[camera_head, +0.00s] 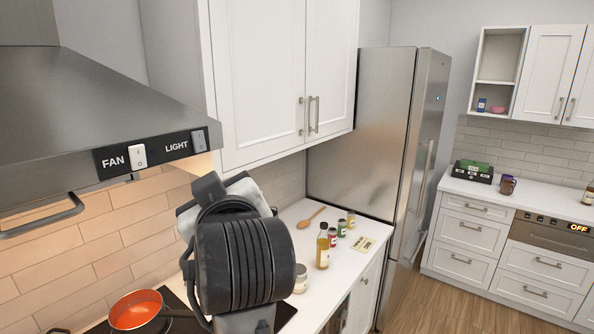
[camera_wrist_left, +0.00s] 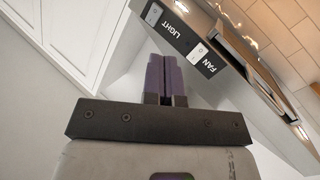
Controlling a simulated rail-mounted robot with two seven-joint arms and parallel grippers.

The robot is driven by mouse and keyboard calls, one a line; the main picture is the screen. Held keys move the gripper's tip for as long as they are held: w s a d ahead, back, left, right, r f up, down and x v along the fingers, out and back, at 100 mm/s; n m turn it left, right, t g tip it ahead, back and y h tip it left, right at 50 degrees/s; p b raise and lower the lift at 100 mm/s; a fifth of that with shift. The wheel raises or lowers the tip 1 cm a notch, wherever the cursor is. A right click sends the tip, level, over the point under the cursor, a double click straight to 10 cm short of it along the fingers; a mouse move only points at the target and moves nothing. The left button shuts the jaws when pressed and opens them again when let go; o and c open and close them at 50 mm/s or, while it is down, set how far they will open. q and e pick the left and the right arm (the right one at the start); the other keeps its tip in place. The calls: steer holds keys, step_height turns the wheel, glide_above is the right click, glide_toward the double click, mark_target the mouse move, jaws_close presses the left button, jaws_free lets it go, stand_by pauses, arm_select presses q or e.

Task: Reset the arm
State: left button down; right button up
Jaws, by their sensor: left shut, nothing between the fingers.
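My left arm rises from the bottom middle of the head view, with its dark ribbed joint in front of the counter. My left gripper is hidden behind that arm there. In the left wrist view my left gripper (camera_wrist_left: 166,80) has its two purple-grey fingers together, with nothing between them. Past the fingertips is the range hood's switch panel (camera_wrist_left: 183,38), with LIGHT and FAN switches; the gap cannot be told. In the head view the FAN switch (camera_head: 138,156) and the LIGHT switch (camera_head: 199,141) are at the hood's front edge. My right gripper is not in view.
The range hood (camera_head: 95,105) with its bar handle (camera_head: 45,222) juts out at left. White upper cabinets (camera_head: 262,80) hang beside it. Below are a red pot (camera_head: 137,310), a bottle (camera_head: 322,247), jars and a wooden spoon (camera_head: 311,217). A fridge (camera_head: 362,135) stands behind.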

arm_select(q)
steer(key=s+a+f+m+g+h, duration=0.1)
steer(key=s+a+f+m+h, duration=0.2)
steer(key=f, duration=0.9)
steer(key=s+a+f+m+g+h, duration=0.1)
steer(key=s+f+m+g+h, duration=0.25)
steer(key=f, duration=0.85)
steer(key=s+a+f+m+h, duration=0.2)
steer(key=s+a+f+m, duration=0.3)
steer(key=f, duration=0.7)
steer(key=s+a+f+g+y, duration=0.2)
steer(key=s+f+g, duration=0.6)
steer(key=s+f, duration=1.45)
step_height(320, 180, up, 21)
steer(key=s+p, duration=0.1)
steer(key=p, duration=1.9)
steer(key=shift+d+f, duration=0.2)
steer(key=shift+s+h, duration=0.1)
steer(key=shift+h, duration=0.15)
